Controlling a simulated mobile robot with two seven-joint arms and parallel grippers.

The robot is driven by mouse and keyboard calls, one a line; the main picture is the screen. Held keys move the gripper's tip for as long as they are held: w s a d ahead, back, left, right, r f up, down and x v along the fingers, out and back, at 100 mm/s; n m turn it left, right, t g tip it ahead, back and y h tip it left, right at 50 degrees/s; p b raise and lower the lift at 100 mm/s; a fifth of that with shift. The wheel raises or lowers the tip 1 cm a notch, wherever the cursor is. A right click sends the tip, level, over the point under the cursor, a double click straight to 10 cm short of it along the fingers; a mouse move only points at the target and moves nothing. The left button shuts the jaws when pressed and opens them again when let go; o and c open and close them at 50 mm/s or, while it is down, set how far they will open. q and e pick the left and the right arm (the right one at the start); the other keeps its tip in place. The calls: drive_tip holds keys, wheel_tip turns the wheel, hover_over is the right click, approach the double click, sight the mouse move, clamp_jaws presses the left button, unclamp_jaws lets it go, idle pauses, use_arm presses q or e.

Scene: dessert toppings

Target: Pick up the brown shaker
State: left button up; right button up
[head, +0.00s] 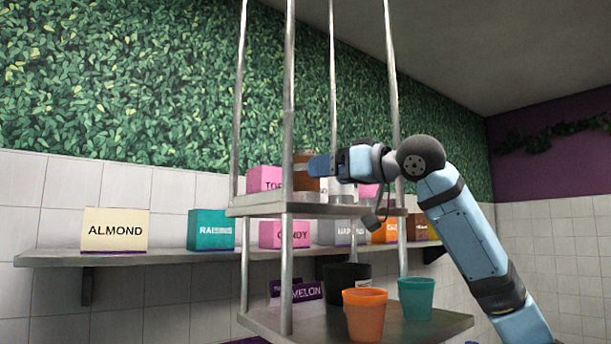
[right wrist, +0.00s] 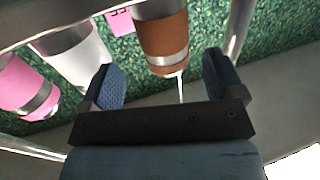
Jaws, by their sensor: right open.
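The brown shaker (head: 301,182) stands on the upper shelf of the hanging metal rack, partly hidden by my right gripper. In the right wrist view the brown shaker (right wrist: 161,38), with a pale metallic band, shows between and beyond the two blue fingers. My right gripper (head: 320,166) reaches in from the right at the shaker's height. The right wrist view shows its fingers (right wrist: 160,78) apart, with nothing held between them. I cannot tell exactly how far the fingertips are from the shaker. My left gripper is in neither view.
A white shaker (right wrist: 75,55) and a pink shaker (right wrist: 22,88) stand beside the brown one. Rack poles (head: 288,90) rise close by. The lower shelf (head: 400,328) holds orange (head: 365,314), teal (head: 416,298) and black cups (head: 345,275). A wall shelf (head: 140,256) carries labelled boxes.

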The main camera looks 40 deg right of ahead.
sight(306, 176)
drive_tip(key=w, duration=0.1)
drive_tip(key=w+a+p, duration=0.1)
drive_tip(key=w+p, duration=0.1)
drive_tip(key=w, duration=0.1)
drive_tip(key=shift+w+a+r, duration=0.1)
drive_tip(key=shift+a+r, duration=0.05)
drive_tip(key=shift+r, duration=0.15)
drive_tip(key=shift+w+f, duration=0.15)
drive_tip(key=shift+w, duration=0.3)
drive_tip(key=shift+s, duration=0.15)
drive_tip(key=shift+c, duration=0.4)
drive_tip(key=c, duration=1)
